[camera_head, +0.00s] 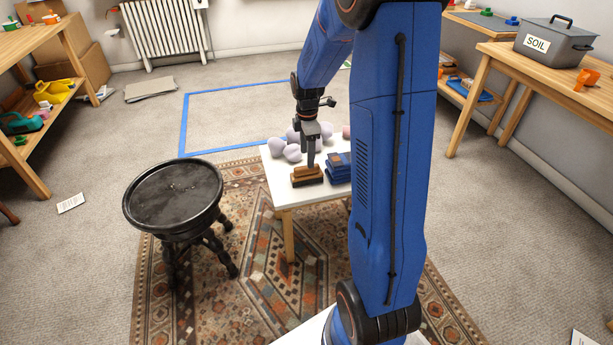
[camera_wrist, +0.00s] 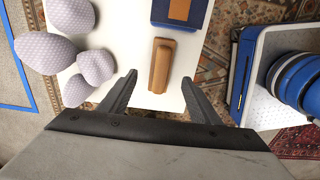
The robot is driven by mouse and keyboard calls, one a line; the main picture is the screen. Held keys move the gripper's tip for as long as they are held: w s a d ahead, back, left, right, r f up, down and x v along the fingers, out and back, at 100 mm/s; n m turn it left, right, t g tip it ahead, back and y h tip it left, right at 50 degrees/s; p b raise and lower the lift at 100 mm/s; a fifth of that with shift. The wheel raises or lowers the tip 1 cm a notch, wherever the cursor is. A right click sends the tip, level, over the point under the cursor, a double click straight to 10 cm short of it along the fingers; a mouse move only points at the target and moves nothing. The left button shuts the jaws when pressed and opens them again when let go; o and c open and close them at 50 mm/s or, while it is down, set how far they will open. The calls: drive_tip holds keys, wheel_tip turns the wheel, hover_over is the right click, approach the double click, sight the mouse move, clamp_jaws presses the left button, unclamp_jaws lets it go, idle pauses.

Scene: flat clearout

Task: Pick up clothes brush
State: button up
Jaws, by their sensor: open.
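The clothes brush (camera_head: 308,178), a wooden block with a raised handle, lies on a small white table (camera_head: 284,196) near its front edge. In the wrist view the brush (camera_wrist: 162,65) points lengthwise away from me, lying between the lines of my two fingers and mostly beyond their tips. My gripper (camera_head: 311,163) points down above the brush. In the wrist view my gripper (camera_wrist: 158,80) is open, with nothing held between the fingers. In the head view the fingers partly overlap the brush, so I cannot tell the exact height gap.
Pale lilac dotted lumps (camera_wrist: 96,66) lie left of the brush. A black round stool (camera_head: 174,196) stands left of the table on a patterned rug (camera_head: 250,290). Blue tape (camera_head: 183,125) marks clear floor behind.

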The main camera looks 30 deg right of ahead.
drive_tip(key=shift+s+f, duration=0.1)
drive_tip(key=shift+f, duration=3.75)
drive_tip(key=c, duration=1.3)
drive_tip(key=shift+o, duration=0.2)
wheel_tip(320, 180, up, 10)
drive_tip(key=shift+r, duration=0.1)
